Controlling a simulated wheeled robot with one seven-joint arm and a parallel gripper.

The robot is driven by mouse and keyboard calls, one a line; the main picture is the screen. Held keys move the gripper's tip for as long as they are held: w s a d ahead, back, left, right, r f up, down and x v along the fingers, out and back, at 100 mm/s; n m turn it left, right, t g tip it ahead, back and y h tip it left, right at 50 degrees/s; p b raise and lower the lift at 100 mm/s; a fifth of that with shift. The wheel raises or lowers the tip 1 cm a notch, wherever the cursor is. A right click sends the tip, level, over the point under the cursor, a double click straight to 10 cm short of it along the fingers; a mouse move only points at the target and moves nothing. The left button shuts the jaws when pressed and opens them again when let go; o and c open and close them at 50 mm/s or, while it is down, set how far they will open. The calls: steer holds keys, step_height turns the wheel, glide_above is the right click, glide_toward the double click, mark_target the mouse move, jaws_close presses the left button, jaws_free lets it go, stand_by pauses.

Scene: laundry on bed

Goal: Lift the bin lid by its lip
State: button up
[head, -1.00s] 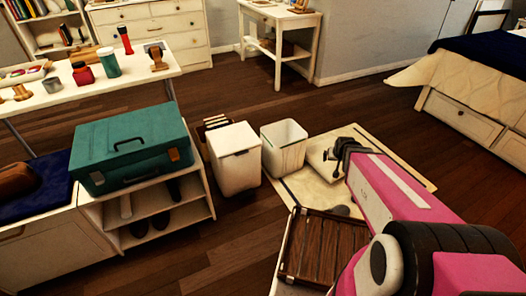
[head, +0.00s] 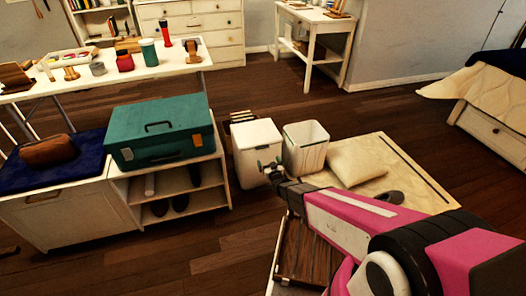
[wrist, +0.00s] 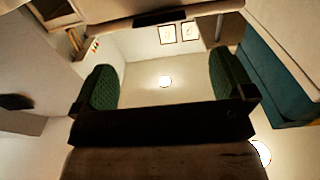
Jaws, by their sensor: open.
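The white lidded bin (head: 255,137) stands upright beside the shoe shelf, its lid closed. My gripper (head: 270,165) is in front of the bin's right front side, below lid height in the picture. It partly covers the bin's front, and I cannot tell if it touches. In the wrist view my gripper (wrist: 164,88) is open, with green pads apart and nothing between them. A pale surface with a dark strip (wrist: 160,18) crosses the top of that view. It may be the bin's front and lip, but I cannot tell.
An open white bin (head: 305,137) stands just right of the lidded one. A teal case (head: 160,130) sits on the shelf (head: 205,182) at left. A cushion (head: 357,162) lies on a pale mat (head: 415,180). A dark slatted crate (head: 305,250) is under my arm.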

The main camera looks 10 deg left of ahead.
steer(key=x, duration=1)
steer(key=shift+w, duration=0.25)
